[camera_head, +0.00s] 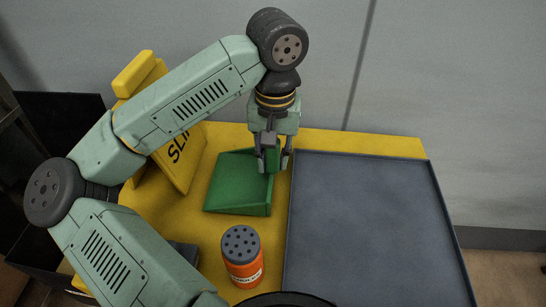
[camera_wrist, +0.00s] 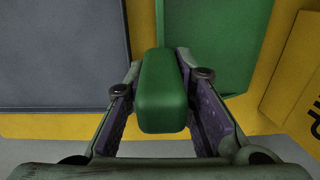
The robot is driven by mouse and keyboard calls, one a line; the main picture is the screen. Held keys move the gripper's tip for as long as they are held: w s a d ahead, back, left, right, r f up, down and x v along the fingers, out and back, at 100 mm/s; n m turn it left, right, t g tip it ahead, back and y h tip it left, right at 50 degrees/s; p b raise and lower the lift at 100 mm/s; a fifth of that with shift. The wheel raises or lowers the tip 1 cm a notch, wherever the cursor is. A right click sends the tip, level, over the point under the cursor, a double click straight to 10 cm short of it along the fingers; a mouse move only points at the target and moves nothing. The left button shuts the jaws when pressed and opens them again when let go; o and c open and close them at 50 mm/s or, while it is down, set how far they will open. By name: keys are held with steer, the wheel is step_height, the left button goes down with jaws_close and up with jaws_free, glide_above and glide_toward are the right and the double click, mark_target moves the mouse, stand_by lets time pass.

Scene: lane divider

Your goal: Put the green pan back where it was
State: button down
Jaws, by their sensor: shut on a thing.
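The green pan (camera_head: 236,186) is a dustpan with a flat, wide scoop and a thick handle. It is over the yellow tabletop, just left of the grey tray. Whether its underside touches the tabletop I cannot tell. My gripper (camera_head: 273,162) is shut on its handle, at the back right of the scoop, pointing down. In the wrist view the handle (camera_wrist: 163,100) sits between the two finger pads, and part of the scoop (camera_wrist: 228,35) shows beyond it. The fingers hide part of the handle in the head view.
The large grey tray (camera_head: 372,225) with a low rim fills the table's right side and looks empty. An orange can (camera_head: 243,265) with a perforated grey lid stands in front of the pan. A yellow sign (camera_head: 180,165) stands behind my arm on the left. A grey wall is behind the table.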

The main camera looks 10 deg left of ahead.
steer(key=shift+f, duration=0.5)
steer(key=shift+f, duration=0.2)
steer(key=c, duration=1.4)
jaws_free()
steer(key=shift+o, duration=0.2)
steer(key=shift+r, duration=0.15)
steer(key=shift+r, duration=0.2)
step_height(320, 180, up, 12)
steer(key=shift+d+f+b, duration=0.1)
steer(key=shift+f+b, duration=0.05)
steer(key=shift+b, duration=0.35)
